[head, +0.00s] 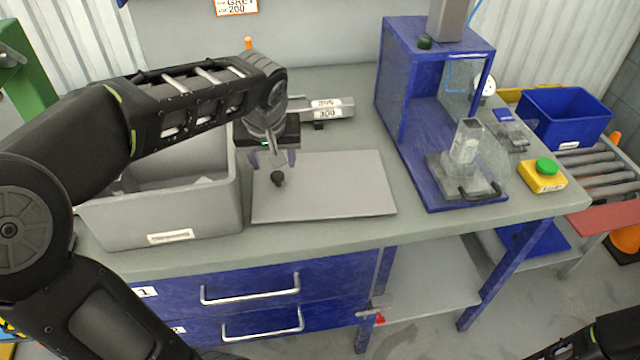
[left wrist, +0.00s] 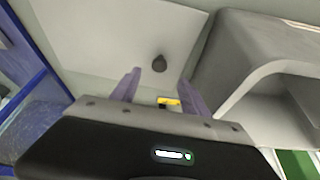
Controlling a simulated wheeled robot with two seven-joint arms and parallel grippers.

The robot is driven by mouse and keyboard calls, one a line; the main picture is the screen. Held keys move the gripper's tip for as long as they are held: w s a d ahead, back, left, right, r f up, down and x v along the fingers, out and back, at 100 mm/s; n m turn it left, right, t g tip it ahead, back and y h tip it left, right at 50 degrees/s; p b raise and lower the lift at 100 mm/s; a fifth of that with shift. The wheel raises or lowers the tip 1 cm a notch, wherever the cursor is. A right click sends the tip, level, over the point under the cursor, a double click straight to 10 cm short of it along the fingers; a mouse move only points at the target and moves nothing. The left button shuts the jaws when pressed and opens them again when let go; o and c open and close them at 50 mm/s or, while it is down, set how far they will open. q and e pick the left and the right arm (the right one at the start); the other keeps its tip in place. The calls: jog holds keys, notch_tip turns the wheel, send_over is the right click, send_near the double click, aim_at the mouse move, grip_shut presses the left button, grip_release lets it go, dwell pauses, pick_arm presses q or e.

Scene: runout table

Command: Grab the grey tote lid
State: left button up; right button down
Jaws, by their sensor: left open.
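The grey tote lid (head: 335,190) lies flat on the table, just right of the grey tote (head: 170,215). A dark round knob (head: 278,178) stands on it near its left side. My left gripper (head: 273,160) is open and empty above the lid's back left part, close to the knob. In the left wrist view the lid (left wrist: 120,40) spreads beyond my fingers (left wrist: 160,85), and its knob (left wrist: 159,63) shows between and past the fingertips. My right gripper is not in view; only a bit of dark arm shows at the bottom right corner of the head view.
The open tote stands close to the lid's left edge. A blue press frame (head: 400,110) with a clear-guarded fixture (head: 465,165) stands to the right. A labelled block (head: 330,108) lies behind the lid. A yellow button box (head: 541,176) and blue bin (head: 565,118) are further right.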

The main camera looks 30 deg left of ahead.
aim_at(277, 175)
pick_arm(q)
jog(key=shift+x, duration=1.05)
jog(key=p+x, duration=0.1)
jog(key=x, duration=0.4)
jog(key=shift+f, duration=0.15)
jog(key=shift+c, duration=0.2)
grip_shut()
